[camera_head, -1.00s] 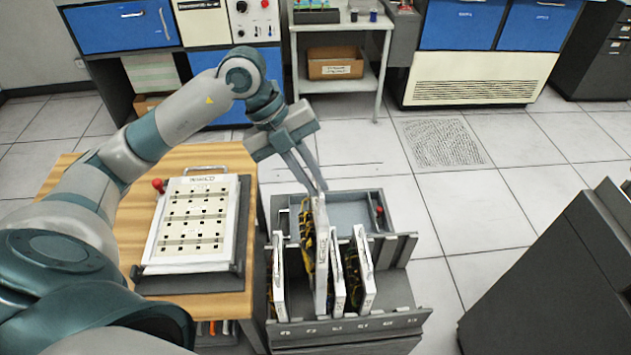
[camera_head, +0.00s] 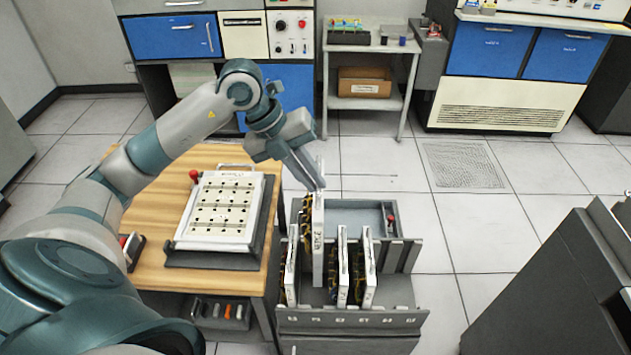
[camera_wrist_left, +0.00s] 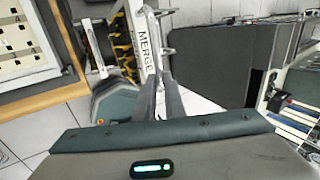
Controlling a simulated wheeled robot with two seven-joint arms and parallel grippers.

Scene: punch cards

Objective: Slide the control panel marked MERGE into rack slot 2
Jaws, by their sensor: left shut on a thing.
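My left gripper (camera_head: 316,184) is shut on the upper end of the white MERGE panel (camera_head: 318,245), which has yellow and black wiring on its side. The panel is upright and held higher than its neighbours, over the grey rack (camera_head: 350,320), roughly above the second label from the left. Whether its lower edge is inside the slot cannot be told. In the left wrist view the word MERGE shows on the panel (camera_wrist_left: 146,50) beyond the fingers (camera_wrist_left: 160,98). My right gripper is out of view.
One white panel (camera_head: 291,270) stands left of the held one and two (camera_head: 343,265) (camera_head: 368,268) stand right of it; the rack's right side is empty. A wooden table (camera_head: 150,265) with a dotted board (camera_head: 222,210) is at left. A grey tray (camera_head: 350,216) lies behind.

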